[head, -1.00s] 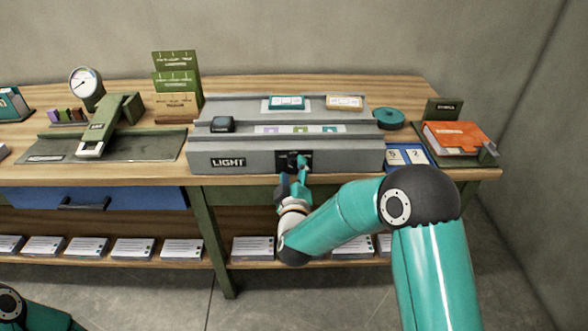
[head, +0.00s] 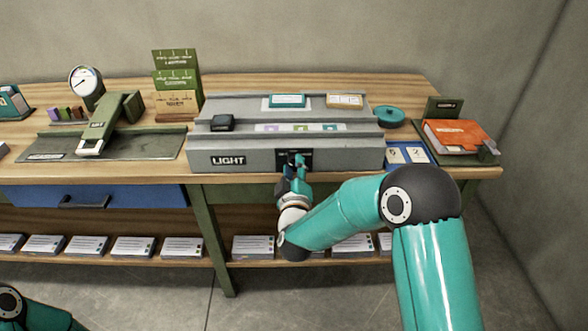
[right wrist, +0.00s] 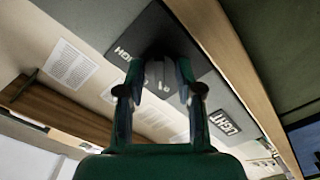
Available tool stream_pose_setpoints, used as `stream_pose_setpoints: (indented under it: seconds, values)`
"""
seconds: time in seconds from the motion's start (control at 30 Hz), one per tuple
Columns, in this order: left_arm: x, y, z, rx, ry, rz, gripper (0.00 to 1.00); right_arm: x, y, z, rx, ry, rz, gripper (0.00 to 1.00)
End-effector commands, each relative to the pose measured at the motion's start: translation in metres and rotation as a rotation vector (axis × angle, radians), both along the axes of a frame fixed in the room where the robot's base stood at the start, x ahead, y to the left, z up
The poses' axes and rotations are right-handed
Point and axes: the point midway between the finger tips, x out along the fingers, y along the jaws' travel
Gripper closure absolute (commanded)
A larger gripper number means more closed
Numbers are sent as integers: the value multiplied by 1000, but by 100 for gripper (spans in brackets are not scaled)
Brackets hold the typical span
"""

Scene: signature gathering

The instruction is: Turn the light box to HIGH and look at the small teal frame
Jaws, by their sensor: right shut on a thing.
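The grey light box (head: 240,158) stands on the bench, with a LIGHT label at its front left. A dark dial plate (head: 308,154) is on its front face. My right gripper (head: 294,163) is at this plate. In the right wrist view its fingers (right wrist: 158,86) are shut on a small grey knob (right wrist: 158,73), partly hidden between them. White lettering that seems to read HIGH (right wrist: 129,51) shows beside the knob. The small teal frame (head: 287,101) lies on top of the box, at the back. My left gripper is out of view.
A black block (head: 222,122) sits on the box's left. A teal round lidded dish (head: 390,116), a number card stand (head: 408,155) and an orange folder (head: 458,136) are at right.

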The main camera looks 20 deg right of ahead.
Motion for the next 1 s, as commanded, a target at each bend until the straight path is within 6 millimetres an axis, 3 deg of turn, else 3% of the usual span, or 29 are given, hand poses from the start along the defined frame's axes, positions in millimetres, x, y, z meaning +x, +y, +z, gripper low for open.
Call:
stream_pose_setpoints:
  seconds: [0.37, 1.0]
  values:
    - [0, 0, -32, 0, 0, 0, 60, -1, 1, -6, 181, -49, 4, 99]
    - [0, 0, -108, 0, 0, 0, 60, -1, 0, -7, 757, -213, 5, 99]
